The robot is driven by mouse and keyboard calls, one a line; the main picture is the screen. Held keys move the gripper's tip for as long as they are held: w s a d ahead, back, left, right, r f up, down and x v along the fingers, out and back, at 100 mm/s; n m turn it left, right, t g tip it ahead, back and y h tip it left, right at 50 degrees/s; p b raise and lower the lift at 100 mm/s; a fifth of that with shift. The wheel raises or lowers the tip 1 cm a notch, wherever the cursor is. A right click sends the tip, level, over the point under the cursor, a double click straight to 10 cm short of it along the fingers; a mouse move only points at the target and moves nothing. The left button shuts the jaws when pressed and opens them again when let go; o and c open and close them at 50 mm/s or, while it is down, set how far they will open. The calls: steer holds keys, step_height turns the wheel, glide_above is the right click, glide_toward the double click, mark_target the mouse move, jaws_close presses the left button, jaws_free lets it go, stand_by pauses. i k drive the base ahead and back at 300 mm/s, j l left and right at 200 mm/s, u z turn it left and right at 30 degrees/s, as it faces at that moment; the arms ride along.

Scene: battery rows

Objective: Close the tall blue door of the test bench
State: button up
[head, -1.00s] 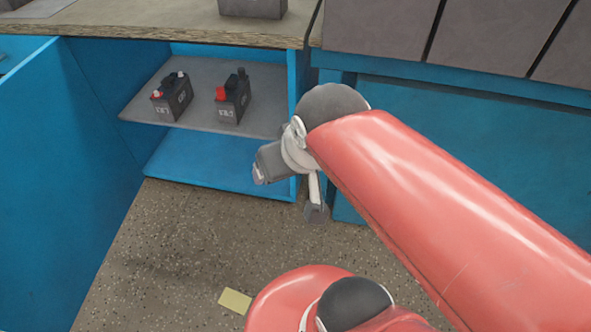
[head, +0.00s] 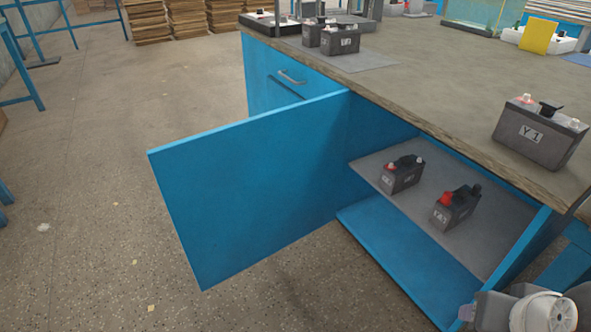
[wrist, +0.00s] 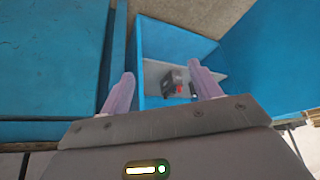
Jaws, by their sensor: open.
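The tall blue door (head: 250,185) of the test bench stands wide open in the head view, swung out to the left from its hinge edge beside the cabinet opening. In the wrist view, the blue panel at the upper right (wrist: 275,50) looks like this door. My gripper (wrist: 164,78) is open, with nothing between its fingers, and faces the open cabinet. In the head view only part of my wrist shows at the bottom right corner, well apart from the door. The fingers are not clear there.
Two dark batteries (head: 402,174) (head: 455,207) stand on the grey cabinet shelf (head: 480,240). A battery marked Y1 (head: 540,134) stands on the benchtop (head: 440,90) near its edge. A drawer handle (head: 292,76) sticks out beyond the door. The floor (head: 90,200) left of the door is clear.

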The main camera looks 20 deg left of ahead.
mark_target(235, 195)
steer(key=k+z, duration=0.1)
steer(key=k, duration=0.55)
steer(key=k+l+z, duration=0.15)
steer(key=k, duration=0.45)
steer(key=j+z, duration=0.95)
steer(key=k+j, duration=0.1)
steer(key=j, duration=1.65)
steer(key=k+j, duration=0.15)
steer(key=j, duration=1.6)
steer(key=k+j, duration=0.15)
steer(key=j, duration=0.7)
steer(key=k, duration=0.45)
